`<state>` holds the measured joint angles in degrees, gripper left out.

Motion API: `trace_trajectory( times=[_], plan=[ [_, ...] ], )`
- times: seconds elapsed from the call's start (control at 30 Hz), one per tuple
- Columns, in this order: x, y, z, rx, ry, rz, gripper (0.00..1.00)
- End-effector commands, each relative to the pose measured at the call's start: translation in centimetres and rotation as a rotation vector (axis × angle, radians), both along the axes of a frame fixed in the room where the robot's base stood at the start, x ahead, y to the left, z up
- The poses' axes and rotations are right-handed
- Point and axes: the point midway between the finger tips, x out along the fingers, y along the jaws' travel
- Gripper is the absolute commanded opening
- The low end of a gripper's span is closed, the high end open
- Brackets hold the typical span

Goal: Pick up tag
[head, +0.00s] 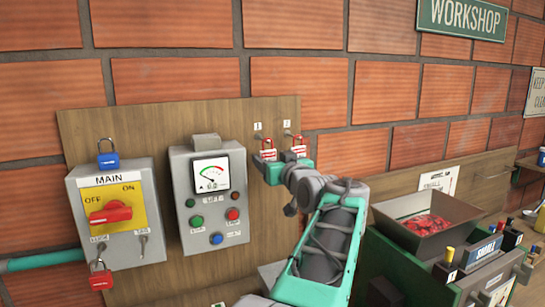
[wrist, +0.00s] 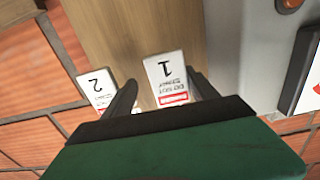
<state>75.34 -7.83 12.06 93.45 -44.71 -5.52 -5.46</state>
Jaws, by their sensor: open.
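Two red-and-white tags hang on the wooden board under small labels 1 and 2. In the head view, tag 1 (head: 267,154) is on the left and tag 2 (head: 299,150) on the right; my gripper (head: 283,166) is just below and in front of them, covering their lower parts. In the wrist view, tag 1 (wrist: 165,72) appears upside down between the two dark fingertips of my open gripper (wrist: 164,84). Tag 2 (wrist: 97,88) is outside the left finger. I cannot tell whether the fingers touch tag 1.
Left of the tags is a grey meter box (head: 210,200) with buttons, then a MAIN switch box (head: 120,240) with a blue padlock (head: 108,158) and a red padlock (head: 101,277). At right, a hopper (head: 462,207) holding red material stands on a green machine.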

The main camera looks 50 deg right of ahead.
Motion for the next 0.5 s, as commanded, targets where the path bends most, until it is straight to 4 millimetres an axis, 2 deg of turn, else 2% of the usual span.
trace_trajectory(
  times=[0.1,0.27,0.5],
  plan=[
    [0.45,0.75,0.07,-0.006,0.004,0.001,0.66],
    [0.74,1.2,0.09,-0.007,0.005,0.004,0.53],
    [0.34,0.58,0.0,-0.003,0.003,0.002,0.33]
  ],
)
